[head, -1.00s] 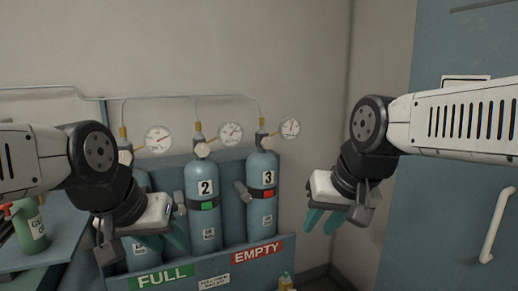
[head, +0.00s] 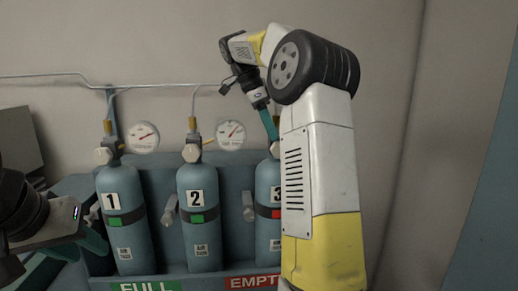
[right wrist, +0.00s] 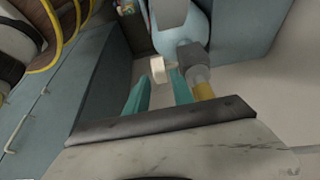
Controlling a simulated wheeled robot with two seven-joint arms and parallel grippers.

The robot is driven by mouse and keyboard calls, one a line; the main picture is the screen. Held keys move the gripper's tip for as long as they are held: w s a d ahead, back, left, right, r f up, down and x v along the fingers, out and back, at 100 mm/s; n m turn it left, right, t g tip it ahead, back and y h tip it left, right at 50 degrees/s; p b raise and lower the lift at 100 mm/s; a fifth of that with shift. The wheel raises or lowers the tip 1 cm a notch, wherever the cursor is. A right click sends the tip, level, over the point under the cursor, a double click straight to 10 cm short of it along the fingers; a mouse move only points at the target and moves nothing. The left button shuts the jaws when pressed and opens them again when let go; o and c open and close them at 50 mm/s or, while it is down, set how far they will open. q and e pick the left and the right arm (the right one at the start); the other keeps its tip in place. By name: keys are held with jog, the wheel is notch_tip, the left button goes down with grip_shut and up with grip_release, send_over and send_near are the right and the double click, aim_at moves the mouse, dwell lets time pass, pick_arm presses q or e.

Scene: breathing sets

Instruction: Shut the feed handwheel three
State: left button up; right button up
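Feed cylinder three (head: 266,190) is light blue with a red tag and stands at the right of the rack, partly behind my right arm. Its pale handwheel (right wrist: 158,70) sits on a grey valve (right wrist: 190,56) in the right wrist view, just at the fingertips. My right gripper (right wrist: 160,82) is open, its teal fingers on either side of the handwheel's line. I cannot tell whether they touch it. In the head view that gripper reaches down from above onto the valve top. My left gripper (head: 84,244) is open and empty at the lower left.
Cylinders one (head: 124,235) and two (head: 199,230) have green tags and pale handwheels. Pressure gauges (head: 144,137) and (head: 230,135) stand beside their valves under a wall pipe (head: 60,78). FULL (head: 148,287) and EMPTY (head: 252,282) signs are on the rack front.

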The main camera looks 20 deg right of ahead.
aim_at(276, 143)
jog(key=x, duration=0.6)
jog(key=shift+s+d+f, duration=0.1)
jog(key=shift+d+f, duration=0.05)
jog(key=shift+f, duration=0.05)
jog(key=shift+c, duration=0.2)
grip_shut()
